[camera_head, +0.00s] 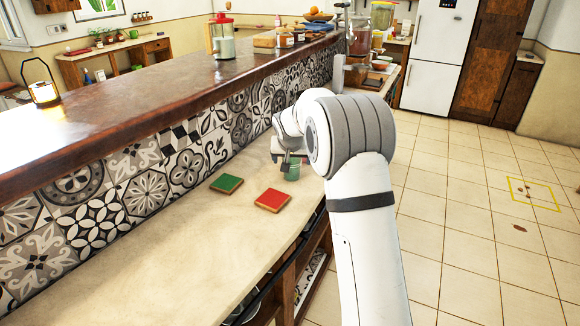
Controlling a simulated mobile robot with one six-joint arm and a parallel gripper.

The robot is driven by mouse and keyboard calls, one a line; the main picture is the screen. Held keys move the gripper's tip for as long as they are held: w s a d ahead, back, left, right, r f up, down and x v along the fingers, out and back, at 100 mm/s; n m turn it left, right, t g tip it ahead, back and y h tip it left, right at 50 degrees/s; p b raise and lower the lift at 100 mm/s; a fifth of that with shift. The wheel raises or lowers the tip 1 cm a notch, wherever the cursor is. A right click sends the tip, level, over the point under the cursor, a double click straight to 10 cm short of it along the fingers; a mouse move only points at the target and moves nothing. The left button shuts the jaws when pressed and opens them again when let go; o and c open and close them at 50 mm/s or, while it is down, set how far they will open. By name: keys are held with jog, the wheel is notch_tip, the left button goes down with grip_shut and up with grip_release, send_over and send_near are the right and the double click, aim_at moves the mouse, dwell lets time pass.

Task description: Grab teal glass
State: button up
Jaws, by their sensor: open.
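A green square coaster (227,184) and a red one (272,200) lie on the lower counter (170,245) left of the glass. The raised brown bar top (150,95) runs along the tiled wall, with a lantern (42,91) and a red-lidded blender (222,38) on it.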

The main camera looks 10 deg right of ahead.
aim_at(292, 165)
jog(key=p+x, duration=0.1)
jog(key=x, duration=0.5)
jog(key=shift+w+a, duration=0.1)
jog(key=shift+w, duration=0.1)
jog(key=shift+c, duration=0.2)
